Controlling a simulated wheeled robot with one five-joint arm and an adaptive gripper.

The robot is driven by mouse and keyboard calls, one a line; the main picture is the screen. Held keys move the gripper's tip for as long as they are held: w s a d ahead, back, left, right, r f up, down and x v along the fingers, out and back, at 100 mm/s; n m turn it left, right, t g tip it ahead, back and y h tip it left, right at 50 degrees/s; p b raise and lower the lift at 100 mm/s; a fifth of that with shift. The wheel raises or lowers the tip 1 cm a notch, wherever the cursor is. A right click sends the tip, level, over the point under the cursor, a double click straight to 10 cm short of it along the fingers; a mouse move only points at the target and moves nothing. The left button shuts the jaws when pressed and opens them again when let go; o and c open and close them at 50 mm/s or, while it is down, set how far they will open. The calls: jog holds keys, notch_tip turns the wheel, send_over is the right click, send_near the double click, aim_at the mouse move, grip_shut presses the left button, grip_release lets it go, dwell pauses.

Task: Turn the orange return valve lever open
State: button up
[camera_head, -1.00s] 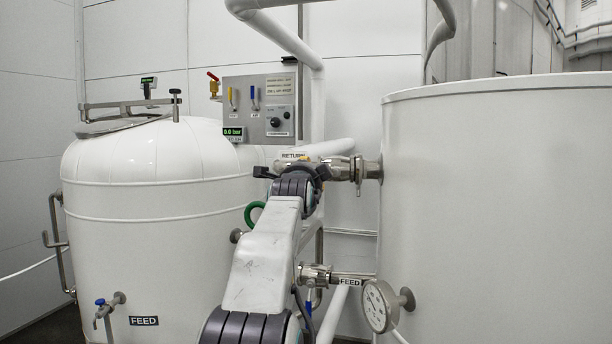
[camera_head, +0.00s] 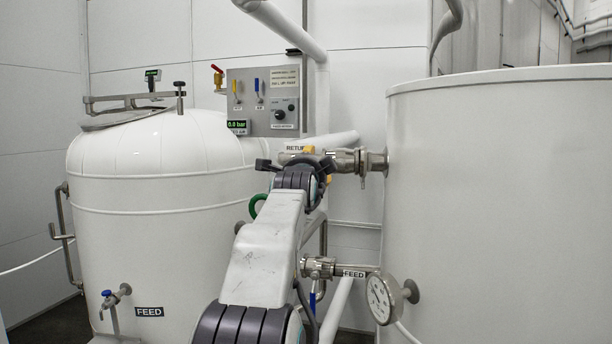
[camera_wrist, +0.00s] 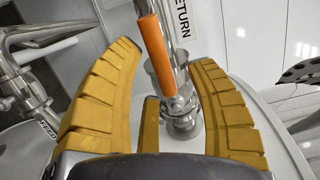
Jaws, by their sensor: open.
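The orange return valve lever (camera_wrist: 160,55) shows in the wrist view, sloping from upper left down to the metal valve body (camera_wrist: 178,112). I see no clear contact between the fingers and the lever. The RETURN label (camera_wrist: 184,14) is just right of the lever. In the head view, my arm hides most of the gripper and valve. The return fitting (camera_head: 352,161) joins the right tank, and a small orange-yellow piece (camera_head: 308,150) shows above my wrist; I cannot tell which part it is.
A white domed tank (camera_head: 150,200) stands left and a larger white tank (camera_head: 500,210) right. A control panel (camera_head: 265,102) is behind. Below the return line are a FEED valve (camera_head: 318,267) and a pressure gauge (camera_head: 381,298). Pipes run close around my arm.

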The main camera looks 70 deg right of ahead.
jog(key=s+a, duration=0.2)
jog(key=a, duration=0.8)
jog(key=shift+a+f, duration=0.1)
dwell(0.7)
